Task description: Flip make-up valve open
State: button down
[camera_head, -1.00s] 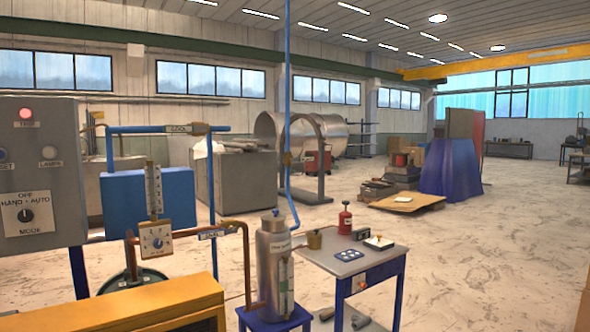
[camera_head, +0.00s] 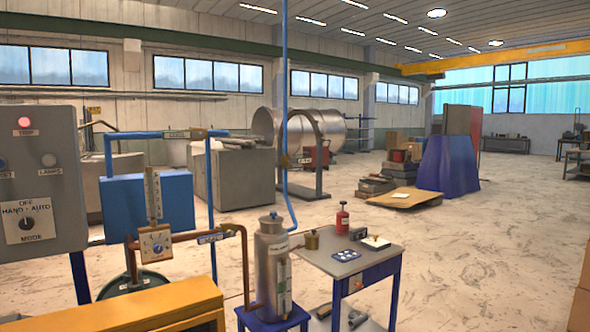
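My gripper is not in view. No valve can be read for certain as the make-up valve. Another fitting with a tag (camera_head: 185,134) sits on the blue pipe above the blue tank (camera_head: 150,203). A copper pipe with a labelled fitting (camera_head: 211,237) runs between the gauge box (camera_head: 156,244) and the steel cylinder. The labels are too small to read surely, and I cannot tell any handle's position.
A grey control panel (camera_head: 40,180) with a lit red lamp and a mode knob stands at left. A yellow cabinet (camera_head: 160,305) is in the near foreground. A small table (camera_head: 317,258) holds several small items. The floor (camera_head: 470,265) at right is largely clear.

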aim_at(301, 160)
jog(key=z, duration=0.25)
jog(key=i, duration=2.95)
jog(key=u, duration=0.2)
